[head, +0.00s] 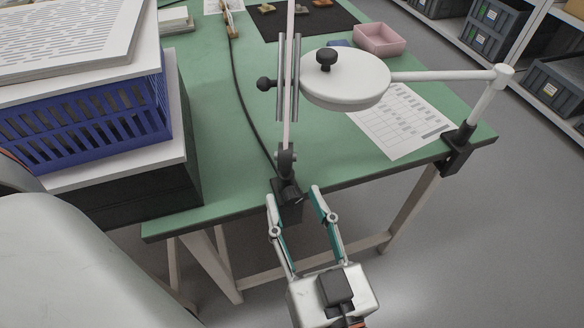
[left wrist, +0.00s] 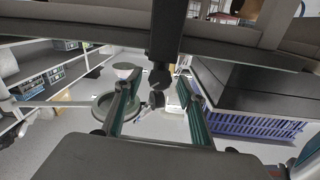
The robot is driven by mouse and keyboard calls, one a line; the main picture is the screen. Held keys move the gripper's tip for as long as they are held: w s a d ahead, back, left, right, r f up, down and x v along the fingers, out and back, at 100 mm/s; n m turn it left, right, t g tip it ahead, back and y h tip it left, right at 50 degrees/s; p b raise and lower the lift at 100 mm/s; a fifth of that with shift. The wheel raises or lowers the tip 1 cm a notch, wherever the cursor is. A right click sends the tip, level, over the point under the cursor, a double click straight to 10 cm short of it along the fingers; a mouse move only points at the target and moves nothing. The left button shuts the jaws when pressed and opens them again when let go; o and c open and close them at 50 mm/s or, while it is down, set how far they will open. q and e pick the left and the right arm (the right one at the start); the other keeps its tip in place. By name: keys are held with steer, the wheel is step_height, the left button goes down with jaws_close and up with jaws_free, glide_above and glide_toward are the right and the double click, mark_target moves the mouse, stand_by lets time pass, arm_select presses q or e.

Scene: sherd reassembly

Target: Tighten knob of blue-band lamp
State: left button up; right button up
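A lamp stand with pale rods (head: 289,85) rises from a black clamp (head: 289,212) on the green table's front edge. A dark knob (head: 263,84) sticks out left of the rods. A second lamp has a round white head (head: 345,82) with a black knob (head: 326,58) on top; its clamp (head: 456,150) is at the right corner. I cannot make out a blue band on either. My left gripper (head: 292,192) is open, its fingers either side of the front clamp. In the left wrist view a dark knob (left wrist: 158,78) shows between the fingers, apart from both. My right gripper is out of view.
A blue crate (head: 95,120) and dark boxes crowd the table's left side. A printed sheet (head: 400,120), a pink tray (head: 380,40) and a black mat (head: 300,20) with sherds lie on the table (head: 220,100). A cable runs along it. Shelves with grey bins stand at right.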

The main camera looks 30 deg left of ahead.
arm_select(q)
steer(key=shift+c, duration=0.5)
steer(key=c, duration=1)
steer(key=shift+s+f+m+b, duration=0.1)
steer(key=shift+f+m+b, duration=0.05)
steer(key=shift+m+b, duration=0.45)
steer(key=shift+m, duration=0.4)
steer(key=shift+r+m, duration=0.25)
steer(key=shift+m, duration=0.15)
steer(key=o, duration=1)
steer(key=shift+o, duration=0.5)
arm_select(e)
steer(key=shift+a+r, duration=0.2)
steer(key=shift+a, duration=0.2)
